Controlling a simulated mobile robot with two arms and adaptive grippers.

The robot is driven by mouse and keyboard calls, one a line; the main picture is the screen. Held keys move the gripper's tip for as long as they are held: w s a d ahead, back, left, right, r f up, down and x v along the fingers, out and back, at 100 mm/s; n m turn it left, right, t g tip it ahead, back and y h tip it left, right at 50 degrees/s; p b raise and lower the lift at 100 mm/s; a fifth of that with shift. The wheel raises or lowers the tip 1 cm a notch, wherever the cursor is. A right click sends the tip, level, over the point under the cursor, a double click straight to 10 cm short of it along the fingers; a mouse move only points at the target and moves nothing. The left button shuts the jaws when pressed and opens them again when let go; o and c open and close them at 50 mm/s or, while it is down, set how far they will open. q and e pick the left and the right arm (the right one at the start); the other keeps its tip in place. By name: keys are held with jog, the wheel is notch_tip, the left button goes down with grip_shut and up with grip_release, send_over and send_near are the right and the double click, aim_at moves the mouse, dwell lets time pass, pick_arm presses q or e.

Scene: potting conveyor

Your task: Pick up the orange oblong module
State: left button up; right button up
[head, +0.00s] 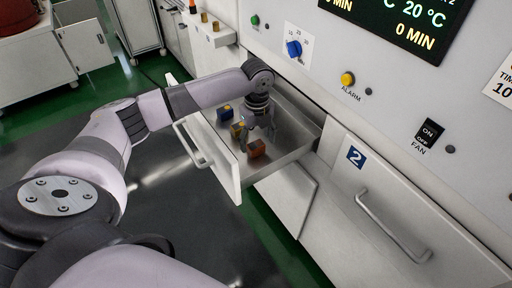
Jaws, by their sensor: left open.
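An orange oblong module (257,149) lies in the open drawer (292,146), close to the drawer's front panel. My left gripper (260,130) reaches down into the drawer, just behind the module. It is open. Its fingertips are small and partly blurred against the metal, and I cannot tell whether they touch anything. My right gripper is out of view.
A yellowish block (238,130) and a blue block (224,114) with a yellow top lie in the same drawer. The drawer front has a handle (194,143). A closed compartment marked 2 (355,157) is at right. Knobs and a display are on the panel above.

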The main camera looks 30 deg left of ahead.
aim_at(256, 145)
pick_arm(q)
jog(key=shift+s+a+f, duration=0.1)
jog(key=shift+f, duration=1.4)
jog(key=shift+c, duration=0.3)
jog(key=c, duration=1.2)
